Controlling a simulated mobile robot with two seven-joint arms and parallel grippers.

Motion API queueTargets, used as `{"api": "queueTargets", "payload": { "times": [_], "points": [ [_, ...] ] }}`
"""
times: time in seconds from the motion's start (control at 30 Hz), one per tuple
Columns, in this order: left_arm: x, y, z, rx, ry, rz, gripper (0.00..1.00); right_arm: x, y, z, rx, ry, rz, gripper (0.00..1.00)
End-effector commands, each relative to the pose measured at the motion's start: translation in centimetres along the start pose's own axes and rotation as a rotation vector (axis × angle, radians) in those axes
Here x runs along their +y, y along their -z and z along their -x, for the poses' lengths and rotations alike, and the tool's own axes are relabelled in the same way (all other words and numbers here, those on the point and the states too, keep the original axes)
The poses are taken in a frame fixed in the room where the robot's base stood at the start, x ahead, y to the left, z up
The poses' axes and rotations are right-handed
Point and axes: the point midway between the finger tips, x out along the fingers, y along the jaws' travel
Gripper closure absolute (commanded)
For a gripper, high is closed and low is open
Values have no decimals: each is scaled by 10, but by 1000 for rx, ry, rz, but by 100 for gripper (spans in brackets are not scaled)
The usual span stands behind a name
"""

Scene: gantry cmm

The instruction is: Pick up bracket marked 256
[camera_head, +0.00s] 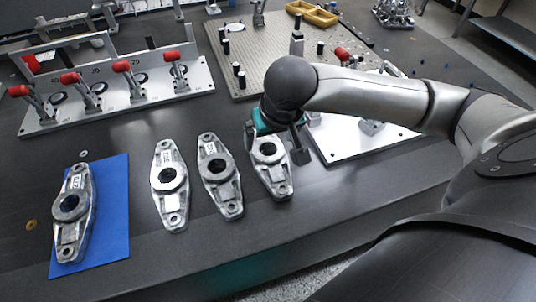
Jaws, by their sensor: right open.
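Three grey metal brackets lie in a row on the dark table: a left one (169,186), a middle one (220,175) and a right one (277,182). One more bracket (73,212) lies on a blue mat (117,215) at the far left. Each has a dark centre hole and small holes at its ends. Small marked plates show on them, but I cannot read the numbers for certain. My right gripper (275,142) is open over the upper part of the right bracket, with its fingers to either side. The gripper hides that bracket's top end. My left gripper is not in view.
A plate with red-handled clamps (120,97) stands at the back left. A perforated plate (262,50) with dark posts and a yellow tray (312,13) is behind. A white plate (345,140) lies under my right arm. The table's front strip is clear.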

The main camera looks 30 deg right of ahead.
Motion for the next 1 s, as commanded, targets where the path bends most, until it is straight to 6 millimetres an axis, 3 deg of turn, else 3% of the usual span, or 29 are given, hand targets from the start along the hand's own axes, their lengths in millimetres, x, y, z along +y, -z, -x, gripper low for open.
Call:
{"api": "queueTargets", "payload": {
  "times": [0.5,0.87,1.0],
  "points": [
    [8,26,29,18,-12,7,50,2,-5,-46,-1,0,0,0],
    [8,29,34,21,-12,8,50,2,-4,-51,0,1,0,0],
    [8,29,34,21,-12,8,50,2,-4,-51,0,1,0,14]
  ]
}}
